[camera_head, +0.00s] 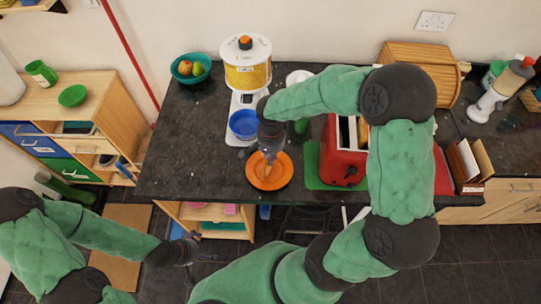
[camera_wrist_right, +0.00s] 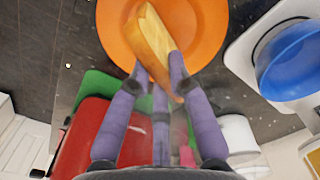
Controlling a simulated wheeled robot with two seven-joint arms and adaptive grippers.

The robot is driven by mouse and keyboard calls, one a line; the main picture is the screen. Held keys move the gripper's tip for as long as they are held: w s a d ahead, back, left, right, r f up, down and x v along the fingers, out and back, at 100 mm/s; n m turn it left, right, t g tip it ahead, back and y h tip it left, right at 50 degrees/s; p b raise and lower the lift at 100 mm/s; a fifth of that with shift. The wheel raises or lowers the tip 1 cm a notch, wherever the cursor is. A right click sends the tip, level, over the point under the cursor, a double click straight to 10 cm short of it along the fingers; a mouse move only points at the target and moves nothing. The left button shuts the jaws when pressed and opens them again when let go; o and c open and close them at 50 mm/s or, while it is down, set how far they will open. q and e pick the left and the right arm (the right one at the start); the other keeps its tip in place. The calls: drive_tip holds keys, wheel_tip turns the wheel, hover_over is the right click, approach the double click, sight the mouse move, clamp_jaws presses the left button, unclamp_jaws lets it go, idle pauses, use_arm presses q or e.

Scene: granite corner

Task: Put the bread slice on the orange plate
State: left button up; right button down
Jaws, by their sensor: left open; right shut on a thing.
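The bread slice (camera_wrist_right: 152,35) is light brown and held on a slant between the fingers of my right gripper (camera_wrist_right: 155,72). In the head view my right gripper (camera_head: 269,158) points down over the orange plate (camera_head: 269,184). The plate also shows behind the slice in the wrist view (camera_wrist_right: 205,22). The slice overlaps the plate in the picture; I cannot tell whether they touch. The fingers hide part of the slice. My left gripper (camera_head: 205,252) is open and empty, low at the left, in front of the counter and away from the plate.
The red toaster (camera_head: 340,165) stands right of the plate on a green board (camera_head: 312,172). A blue bowl (camera_head: 243,124) on a white scale and a yellow dispenser (camera_head: 247,75) stand behind the plate. The dark counter left of the plate is clear.

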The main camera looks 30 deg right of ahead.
drive_tip(key=shift+f, duration=0.15)
drive_tip(key=c, duration=1.2)
unclamp_jaws()
drive_tip(key=shift+o, duration=0.2)
drive_tip(key=shift+r, duration=0.35)
wheel_tip(320, 180, up, 12)
drive_tip(key=p, duration=0.1)
drive_tip(key=shift+f, duration=0.15)
